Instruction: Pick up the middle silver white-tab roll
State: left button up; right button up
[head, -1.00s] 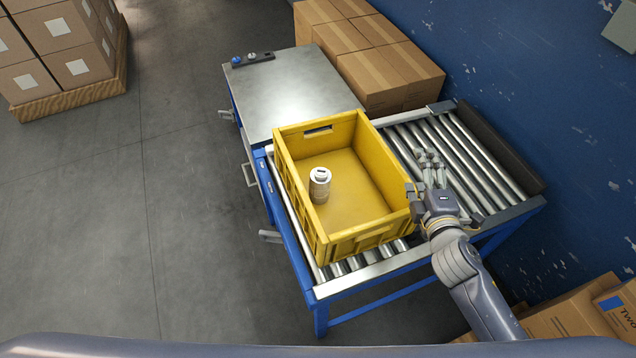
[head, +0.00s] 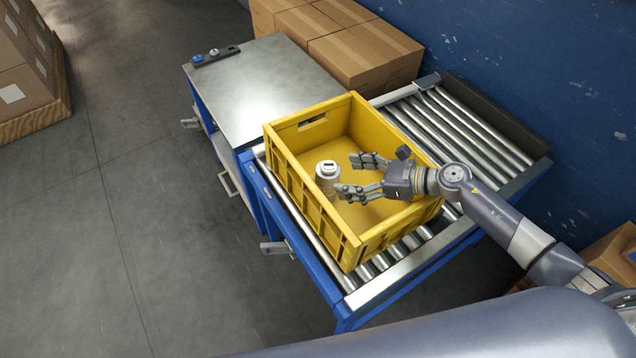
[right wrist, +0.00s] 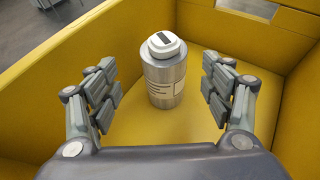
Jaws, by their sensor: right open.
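A silver roll with a white top and a dark mark on it (head: 327,172) stands upright inside the yellow crate (head: 300,200). It is the only roll I see in the crate. In the right wrist view the silver roll (right wrist: 164,82) shows a white label on its side. My right gripper (head: 352,176) is open inside the crate opening, its fingers pointing at the roll. In the right wrist view the fingers (right wrist: 160,98) are spread left and right of the roll, which stands beyond them, apparently untouched. My left gripper is not in view.
The crate sits on a roller conveyor (head: 470,135) with free rollers to its right. The crate walls stand close around the gripper. A metal-topped table (head: 265,90) adjoins at the left, and cardboard boxes (head: 360,50) stand behind.

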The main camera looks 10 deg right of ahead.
aim_at(336, 171)
jog(key=shift+p+x, duration=0.3)
jog(key=shift+x, duration=0.95)
jog(key=x, duration=0.2)
jog(key=p+x, duration=0.1)
jog(key=x, duration=0.1)
jog(key=shift+w+d+r, duration=0.1)
jog(key=shift+w+r, duration=0.15)
jog(key=shift+w, duration=0.05)
jog(key=shift+w+a+f, duration=0.2)
jog(key=shift+a, duration=0.15)
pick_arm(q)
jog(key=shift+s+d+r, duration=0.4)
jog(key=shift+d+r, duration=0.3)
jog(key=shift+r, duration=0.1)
pick_arm(e)
jog(key=c, duration=1.3)
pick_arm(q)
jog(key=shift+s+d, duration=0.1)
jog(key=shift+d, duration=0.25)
pick_arm(e)
jog(key=shift+c, duration=0.6)
jog(key=shift+r, duration=0.2)
